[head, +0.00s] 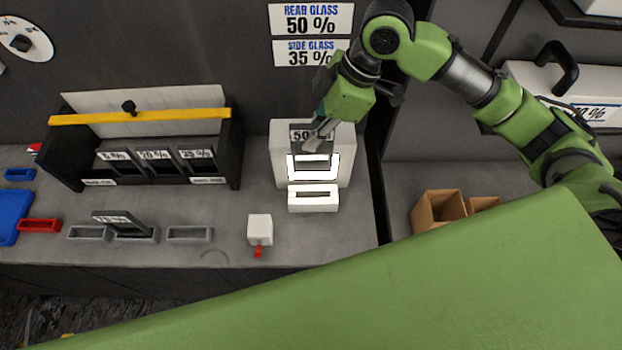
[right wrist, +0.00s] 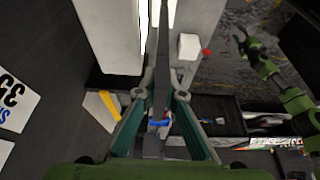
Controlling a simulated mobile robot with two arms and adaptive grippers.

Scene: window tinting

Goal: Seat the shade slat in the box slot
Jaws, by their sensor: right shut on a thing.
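My right gripper (head: 322,127) is shut on the dark shade slat (head: 313,147), which carries a "50 %" label. In the right wrist view the slat (right wrist: 163,75) runs edge-on between the two fingers (right wrist: 163,98). In the head view the slat hangs in front of the upper part of the lit white box (head: 344,170), with the bright panel showing below it. The low white slot block (head: 313,207) stands in front of the box, and its slot looks empty. The slat appears above the slot and apart from it. My left arm shows small in the right wrist view; its gripper (right wrist: 240,38) is unclear.
Grey holders (head: 188,234) sit in front, one with a tilted slat (head: 122,220). A white cube (head: 260,228) with a red tab stands near the counter's front edge. Cardboard boxes (head: 440,208) are at right.

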